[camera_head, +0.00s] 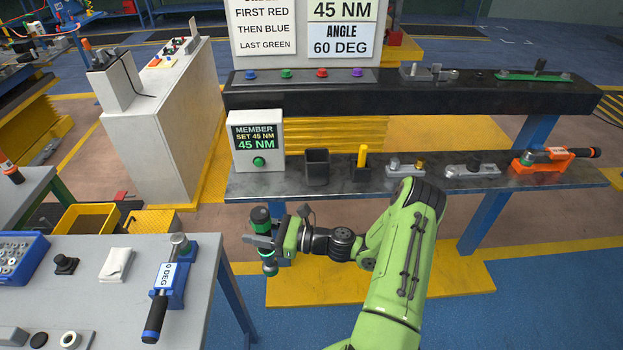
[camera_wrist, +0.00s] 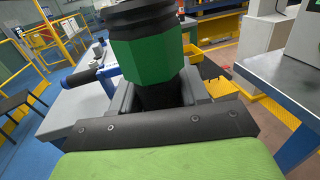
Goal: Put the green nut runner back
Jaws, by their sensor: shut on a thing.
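The green nut runner (camera_head: 262,218) is black and green and stands roughly upright in the jaws of my gripper (camera_head: 277,243). My gripper is shut on it and holds it in the air, in front of the rack's lower shelf and right of the grey table. In the wrist view the nut runner's green body (camera_wrist: 147,62) and black top fill the upper middle, between the jaws (camera_wrist: 155,95). On the lower shelf stand an empty-looking black square holder (camera_head: 317,167) and a black holder with a yellow piece in it (camera_head: 361,164). I cannot tell which place belongs to the nut runner.
The grey table (camera_head: 215,290) at left bears a blue torque wrench marked 0 DEG (camera_head: 163,290), a white cloth (camera_head: 117,264) and a blue bin (camera_head: 20,255). A member box (camera_head: 256,140) and an orange wrench (camera_head: 550,160) sit on the lower shelf (camera_head: 460,181).

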